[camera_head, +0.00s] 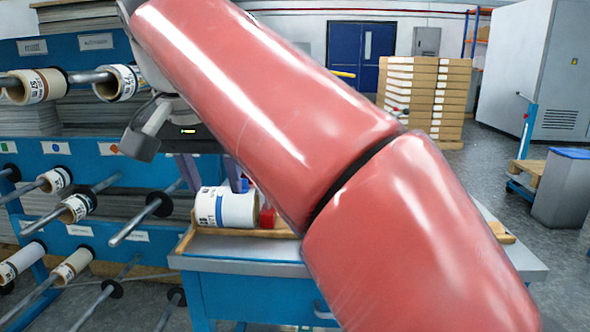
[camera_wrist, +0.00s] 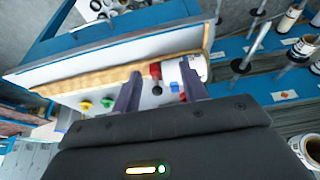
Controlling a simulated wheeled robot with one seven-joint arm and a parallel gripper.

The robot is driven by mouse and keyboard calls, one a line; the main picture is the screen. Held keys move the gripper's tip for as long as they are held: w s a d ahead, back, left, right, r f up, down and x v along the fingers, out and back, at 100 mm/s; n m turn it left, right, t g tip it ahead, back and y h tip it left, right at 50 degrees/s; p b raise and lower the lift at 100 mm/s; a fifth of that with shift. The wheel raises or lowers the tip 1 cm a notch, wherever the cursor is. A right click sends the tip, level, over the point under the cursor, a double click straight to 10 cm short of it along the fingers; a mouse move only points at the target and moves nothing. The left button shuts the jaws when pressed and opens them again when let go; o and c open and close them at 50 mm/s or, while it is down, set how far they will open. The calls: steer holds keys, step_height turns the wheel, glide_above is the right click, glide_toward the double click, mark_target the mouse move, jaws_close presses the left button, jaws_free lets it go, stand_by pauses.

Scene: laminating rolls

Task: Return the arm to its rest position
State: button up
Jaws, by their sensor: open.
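My gripper (camera_head: 212,180) is open, with its two dark purple fingers apart and pointing down over the workbench. Part of it is hidden behind my red arm links in the head view. In the wrist view the fingers of my gripper (camera_wrist: 160,80) are spread with nothing held between them. A white roll with a dark blue band (camera_head: 226,208) lies on its side on the bench below the gripper. The roll (camera_wrist: 191,66) also shows just beyond the fingers in the wrist view. The fingers appear clear of it.
A blue rack (camera_head: 130,172) with rolls on protruding metal pegs stands at left, close to the gripper. The workbench (camera_head: 235,250) has a wooden edge strip. A red part (camera_wrist: 155,71) and small coloured knobs (camera_wrist: 85,105) sit on it. Stacked boxes (camera_head: 425,95) stand behind.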

steer(key=d+f, duration=0.5)
steer(key=d, duration=0.3)
steer(key=d+f, duration=0.5)
steer(key=d, duration=0.4)
steer(key=s+d+f, duration=0.4)
steer(key=s+f, duration=0.1)
steer(key=f, duration=0.4)
steer(key=s+d+f+t, duration=0.1)
steer(key=s+d+f, duration=0.4)
steer(key=f, duration=0.3)
steer(key=shift+s+d+f+n, duration=0.2)
steer(key=shift+s+f+n, duration=0.2)
steer(key=shift+s, duration=0.25)
